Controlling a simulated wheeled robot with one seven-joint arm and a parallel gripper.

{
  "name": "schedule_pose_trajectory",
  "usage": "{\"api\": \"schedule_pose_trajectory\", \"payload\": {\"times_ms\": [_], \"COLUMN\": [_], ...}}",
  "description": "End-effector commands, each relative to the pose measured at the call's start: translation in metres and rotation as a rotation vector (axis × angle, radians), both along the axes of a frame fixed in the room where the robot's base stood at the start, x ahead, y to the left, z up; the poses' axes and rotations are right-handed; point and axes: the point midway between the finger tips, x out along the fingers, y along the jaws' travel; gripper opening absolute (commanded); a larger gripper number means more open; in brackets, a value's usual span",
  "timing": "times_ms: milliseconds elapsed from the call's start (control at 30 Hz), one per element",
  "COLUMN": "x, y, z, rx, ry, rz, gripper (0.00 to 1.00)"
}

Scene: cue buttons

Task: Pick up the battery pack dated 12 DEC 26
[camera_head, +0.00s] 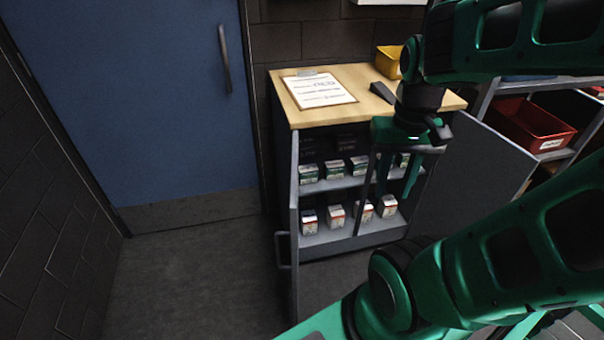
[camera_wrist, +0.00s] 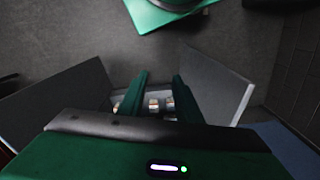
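Several small battery packs stand in rows on two shelves of an open cabinet (camera_head: 322,240). The upper row has green-and-white packs (camera_head: 334,168); the lower row has white packs with dark or reddish tops, such as this one (camera_head: 336,218). The printed dates are too small to read, so I cannot tell which pack is 12 DEC 26. My gripper (camera_head: 396,190) points down in front of the cabinet's right part, fingers apart, hiding some packs. In the wrist view, my gripper's fingers (camera_wrist: 160,84) are spread with nothing held; a pack (camera_wrist: 154,104) shows beyond them.
Both cabinet doors stand open, the left door (camera_head: 294,215) and the right door (camera_head: 478,165). A clipboard (camera_head: 320,90) and a yellow bin (camera_head: 388,62) are on the wooden top. A red bin (camera_head: 530,125) sits on a rack at right. The floor at left is clear.

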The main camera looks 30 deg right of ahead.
Motion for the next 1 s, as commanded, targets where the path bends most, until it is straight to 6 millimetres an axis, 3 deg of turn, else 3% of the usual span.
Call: {"api": "schedule_pose_trajectory", "payload": {"times_ms": [167,333,367,567,800,1000], "x": [0.0,-0.006,-0.002,0.056,0.143,0.206], "y": [0.0,-0.002,-0.004,-0.021,-0.041,-0.052], "z": [0.0,0.002,0.0,-0.027,-0.076,-0.12], "rx": [0.0,-0.006,-0.009,-0.057,-0.131,-0.19], "ry": [0.0,-0.021,-0.026,-0.093,-0.225,-0.34], "rz": [0.0,0.004,0.006,0.031,0.06,0.076], "gripper": [0.31,0.69,0.7,0.7,0.7,0.7]}}
